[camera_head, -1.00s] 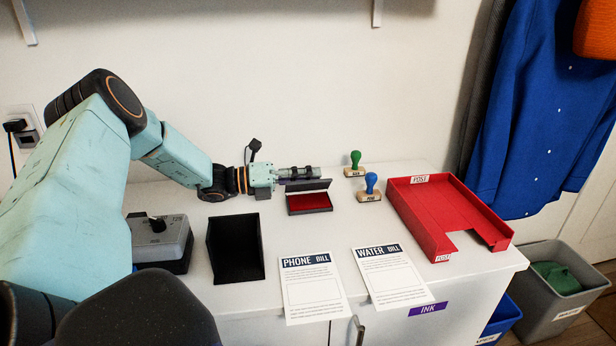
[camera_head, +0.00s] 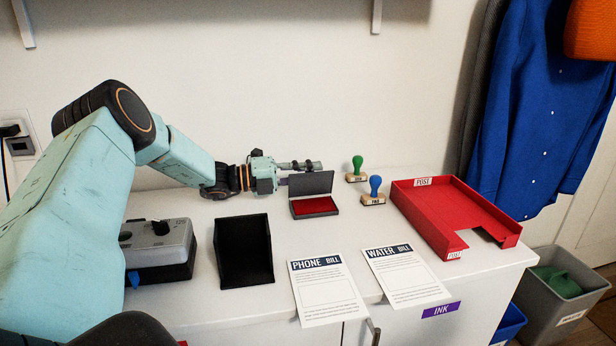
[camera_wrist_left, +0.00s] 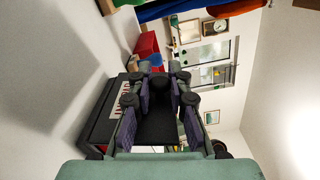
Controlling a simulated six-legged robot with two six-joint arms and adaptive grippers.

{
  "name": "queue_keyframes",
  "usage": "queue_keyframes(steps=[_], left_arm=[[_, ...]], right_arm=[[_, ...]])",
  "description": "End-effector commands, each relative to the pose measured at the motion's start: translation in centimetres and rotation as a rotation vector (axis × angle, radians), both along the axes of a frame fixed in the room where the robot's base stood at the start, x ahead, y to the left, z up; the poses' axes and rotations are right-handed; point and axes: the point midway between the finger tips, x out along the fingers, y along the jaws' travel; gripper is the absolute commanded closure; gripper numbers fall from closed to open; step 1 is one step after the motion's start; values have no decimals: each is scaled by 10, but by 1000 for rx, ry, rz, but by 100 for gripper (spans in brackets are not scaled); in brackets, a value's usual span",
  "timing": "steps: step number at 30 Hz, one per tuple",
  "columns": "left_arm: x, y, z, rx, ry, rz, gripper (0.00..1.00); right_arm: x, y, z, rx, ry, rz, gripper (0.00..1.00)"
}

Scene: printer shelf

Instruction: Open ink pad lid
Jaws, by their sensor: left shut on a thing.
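The ink pad (camera_head: 314,207) sits on the white cabinet top, its red pad showing. Its dark lid (camera_head: 314,183) stands raised, close to upright, along the pad's back edge. My left gripper (camera_head: 306,170) reaches in from the left, at and behind the lid's upper left part, and is shut on the lid. In the left wrist view, the dark lid (camera_wrist_left: 158,127) lies between the gripper's purple finger pads (camera_wrist_left: 165,108), with the ink pad (camera_wrist_left: 107,108) to the left. The exact contact is partly hidden. My right gripper is not in view.
A green stamp (camera_head: 357,168) and a blue stamp (camera_head: 374,190) stand right of the ink pad. A red post tray (camera_head: 412,225) is further right. A black holder (camera_head: 242,252) and a grey device (camera_head: 160,245) are left. Phone bill (camera_head: 325,290) and water bill (camera_head: 405,275) lie in front.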

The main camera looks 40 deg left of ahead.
Motion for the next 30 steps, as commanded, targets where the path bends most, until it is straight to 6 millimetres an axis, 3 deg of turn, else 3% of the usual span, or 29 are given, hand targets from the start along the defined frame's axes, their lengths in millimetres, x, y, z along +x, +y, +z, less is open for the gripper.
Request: queue_keyframes(steps=[12,30], left_arm=[[8,12,-5,-193,156,7,100],[8,16,-7,-246,198,6,100]], right_arm=[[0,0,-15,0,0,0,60],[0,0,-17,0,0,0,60]])
